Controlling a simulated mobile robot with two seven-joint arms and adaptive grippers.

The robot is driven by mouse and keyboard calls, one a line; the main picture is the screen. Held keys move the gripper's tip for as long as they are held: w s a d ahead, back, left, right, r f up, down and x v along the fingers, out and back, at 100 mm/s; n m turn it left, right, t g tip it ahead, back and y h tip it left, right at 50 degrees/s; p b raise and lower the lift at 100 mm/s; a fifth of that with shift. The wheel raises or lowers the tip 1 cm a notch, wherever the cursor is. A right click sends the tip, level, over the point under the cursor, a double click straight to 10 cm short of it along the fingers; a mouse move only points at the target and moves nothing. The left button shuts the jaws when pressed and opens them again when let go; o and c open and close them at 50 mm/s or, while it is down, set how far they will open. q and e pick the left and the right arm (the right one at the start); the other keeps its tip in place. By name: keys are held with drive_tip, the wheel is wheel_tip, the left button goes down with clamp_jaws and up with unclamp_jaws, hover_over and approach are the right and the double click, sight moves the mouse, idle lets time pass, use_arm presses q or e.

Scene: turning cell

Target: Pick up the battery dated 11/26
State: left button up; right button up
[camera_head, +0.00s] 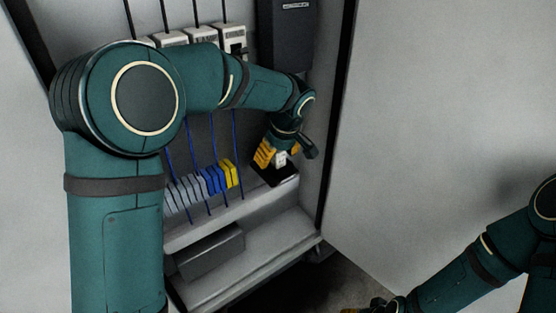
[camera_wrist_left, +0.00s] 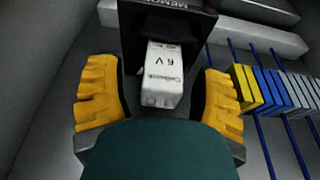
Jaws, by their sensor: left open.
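A white battery (camera_wrist_left: 162,75) marked "6 V" sticks out of a black holder (camera_wrist_left: 128,25) in the left wrist view. No date can be read on it. My left gripper (camera_wrist_left: 160,97) is open, with one yellow finger on each side of the battery and a visible gap to each. In the head view the battery (camera_head: 280,158) shows small between the fingers of my left gripper (camera_head: 278,154), at the black holder on the cabinet's ledge. My right gripper (camera_head: 372,306) is at the bottom edge, mostly cut off.
Grey, blue and yellow terminal blocks (camera_head: 213,180) with blue wires stand left of the holder. White breakers (camera_head: 203,36) and a dark box (camera_head: 287,30) are above. A grey box (camera_head: 210,252) lies on the lower shelf. The cabinet's side wall (camera_head: 330,120) is close on the right.

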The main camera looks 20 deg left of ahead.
use_arm(q)
clamp_jaws()
drive_tip(key=shift+r, duration=0.15)
